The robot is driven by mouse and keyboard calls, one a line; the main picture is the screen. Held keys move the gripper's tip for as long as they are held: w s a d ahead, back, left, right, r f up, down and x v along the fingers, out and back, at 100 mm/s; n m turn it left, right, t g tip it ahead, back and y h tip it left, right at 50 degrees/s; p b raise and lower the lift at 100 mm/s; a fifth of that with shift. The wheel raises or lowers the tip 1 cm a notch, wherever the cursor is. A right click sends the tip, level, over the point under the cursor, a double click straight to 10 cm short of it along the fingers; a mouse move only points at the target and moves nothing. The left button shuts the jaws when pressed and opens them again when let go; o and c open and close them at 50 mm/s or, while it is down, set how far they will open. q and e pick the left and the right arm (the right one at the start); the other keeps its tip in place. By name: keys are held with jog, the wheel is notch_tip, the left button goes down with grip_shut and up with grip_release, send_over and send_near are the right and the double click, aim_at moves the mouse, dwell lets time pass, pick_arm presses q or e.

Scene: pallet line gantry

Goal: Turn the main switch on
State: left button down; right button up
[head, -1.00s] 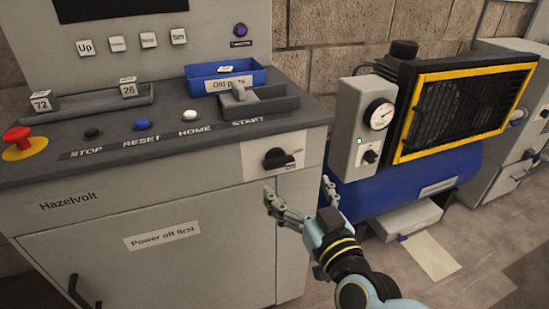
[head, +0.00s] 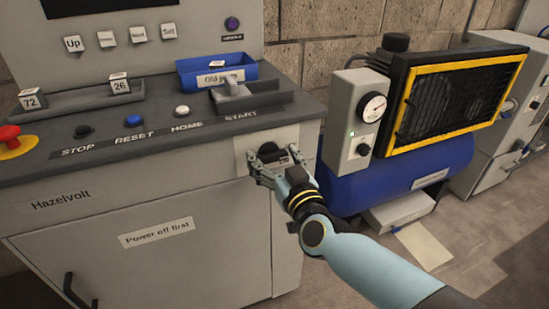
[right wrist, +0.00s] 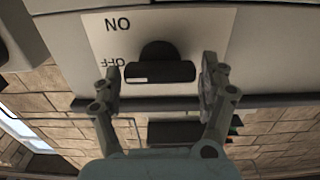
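The main switch is a black rotary knob (head: 268,150) on a pale plate at the right end of the grey cabinet's front. In the right wrist view the knob (right wrist: 160,70) has a bar handle lying level, its white mark at the end beside the OFF label. The ON label is farther from that mark; both labels appear upside down. My right gripper (head: 274,166) is at the switch, and in the right wrist view its open fingers (right wrist: 161,80) stand on either side of the handle, with narrow gaps visible. My left gripper is not in view.
Above the switch is the console top with STOP, RESET, HOME and START controls and a blue bin (head: 217,72). A red emergency button (head: 10,135) is at the far left. A blue compressor (head: 400,170) stands close on the right, with its own black knob.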

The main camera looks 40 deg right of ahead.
jog(key=c, duration=0.7)
jog(key=shift+c, duration=0.2)
jog(key=shift+m, duration=1.4)
jog(key=m, duration=0.3)
jog(key=shift+d+m, duration=0.1)
jog(key=shift+m, duration=0.3)
jog(key=m, duration=0.5)
jog(key=shift+d+f+b, duration=0.1)
jog(key=shift+f+b, duration=0.05)
jog(key=shift+b, duration=0.25)
jog(key=m+b, duration=0.1)
jog(key=m, duration=0.5)
jog(key=shift+s+f, duration=0.1)
jog(key=shift+m+b, duration=0.3)
